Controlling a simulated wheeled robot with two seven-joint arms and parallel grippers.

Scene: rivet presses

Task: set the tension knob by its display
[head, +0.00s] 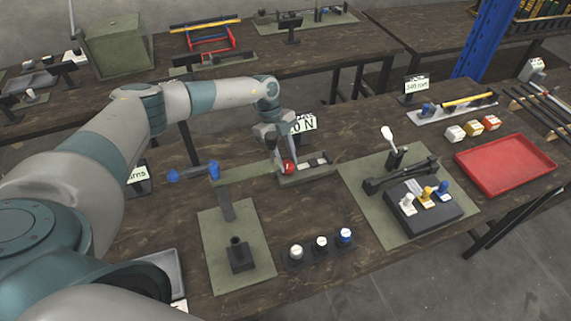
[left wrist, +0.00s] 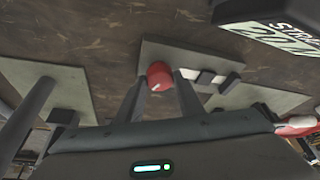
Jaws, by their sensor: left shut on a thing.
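The tension knob (head: 289,167) is a small red knob on a low green-grey base plate near the middle of the table. In the left wrist view the red knob (left wrist: 158,74) has a white mark and sits between my fingertips. My left gripper (head: 282,164) reaches down from above and is shut on it; it also shows in the left wrist view (left wrist: 160,85). In the left wrist view the display (left wrist: 272,38) is cut off at the edge. My right gripper is out of view.
A blue-ended handle (head: 192,173) lies left of the knob. A green mat (head: 222,275) with a black post and several capped pieces (head: 321,243) are in front. A lever press (head: 399,180) and a red tray (head: 505,165) stand to the right.

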